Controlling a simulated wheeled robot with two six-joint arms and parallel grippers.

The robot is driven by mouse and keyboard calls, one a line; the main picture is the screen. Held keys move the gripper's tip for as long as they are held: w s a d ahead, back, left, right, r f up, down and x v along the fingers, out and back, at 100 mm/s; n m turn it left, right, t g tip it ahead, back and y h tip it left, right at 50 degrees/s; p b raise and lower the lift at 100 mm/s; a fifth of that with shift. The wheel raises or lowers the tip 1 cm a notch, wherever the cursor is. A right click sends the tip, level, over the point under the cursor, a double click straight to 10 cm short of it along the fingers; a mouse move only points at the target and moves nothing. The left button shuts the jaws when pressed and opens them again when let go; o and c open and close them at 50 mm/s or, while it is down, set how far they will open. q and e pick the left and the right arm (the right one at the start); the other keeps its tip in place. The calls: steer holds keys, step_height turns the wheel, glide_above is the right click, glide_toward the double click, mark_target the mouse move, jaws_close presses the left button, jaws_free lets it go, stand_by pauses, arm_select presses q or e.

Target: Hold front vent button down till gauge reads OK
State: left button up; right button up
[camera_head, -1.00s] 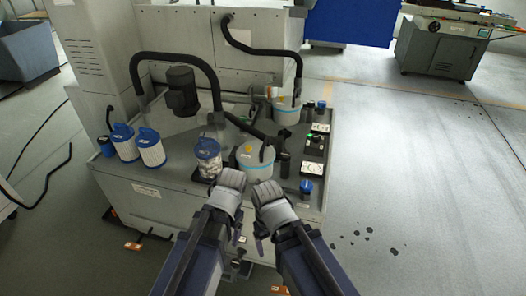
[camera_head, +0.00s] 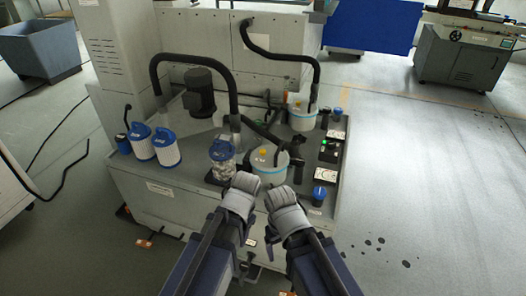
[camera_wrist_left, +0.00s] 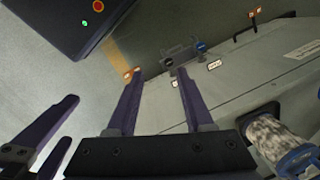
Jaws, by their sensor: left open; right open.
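The front white canister (camera_head: 270,172) has a blue band and a yellow button (camera_head: 263,152) on its lid. It stands on the machine's deck, beyond my arms. A similar rear canister (camera_head: 302,120) stands behind it. White plates, perhaps gauges, lie to their right, a front one (camera_head: 325,174) and a rear one (camera_head: 337,135); their readings are too small to tell. My right gripper (camera_head: 268,238) hangs low before the cabinet, largely hidden by its wrist. My left gripper (camera_wrist_left: 160,72) is open and empty in the left wrist view, with the right gripper's spread fingers (camera_wrist_left: 70,120) at left.
Blue-topped filters (camera_head: 166,150) and a clear jar (camera_head: 222,158) stand left of the front canister. A black hose (camera_head: 190,60) arches over the deck. Blue knobs (camera_head: 319,195) and a green-lit control box (camera_head: 330,150) line the right edge. The floor at right is free.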

arm_select(q)
jaws_close()
stand_by(1.3)
